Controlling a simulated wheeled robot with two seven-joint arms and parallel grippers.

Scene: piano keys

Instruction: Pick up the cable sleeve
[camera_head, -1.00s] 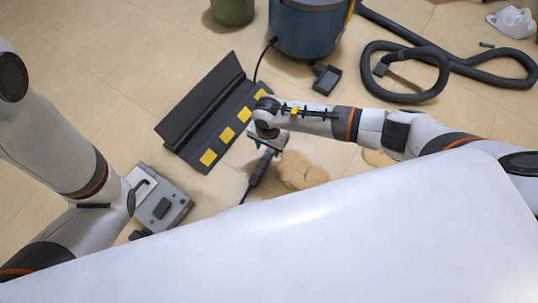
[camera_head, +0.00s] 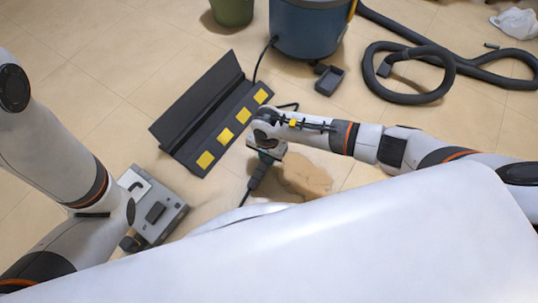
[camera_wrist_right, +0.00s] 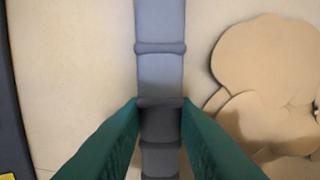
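The cable sleeve (camera_head: 259,176) is a dark, slim piece on the floor, partly hidden under my right gripper in the head view. In the right wrist view the sleeve (camera_wrist_right: 160,70) runs upright through the middle, ringed, grey-blue above and darker below. The green fingers of my right gripper (camera_wrist_right: 160,108) stand one on each side of it, close against its edges. I cannot tell whether they press on it. In the head view the right gripper (camera_head: 265,157) is low over the sleeve and its fingertips are hidden. My left gripper does not show clearly.
A black open case with yellow squares (camera_head: 195,115) lies beyond the sleeve. A brown flat patch (camera_head: 305,175) is to its right. A grey box (camera_head: 165,215) stands near my left arm. A blue bin (camera_head: 308,28), a small dark tray (camera_head: 329,80) and a black hose (camera_head: 405,98) are farther back.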

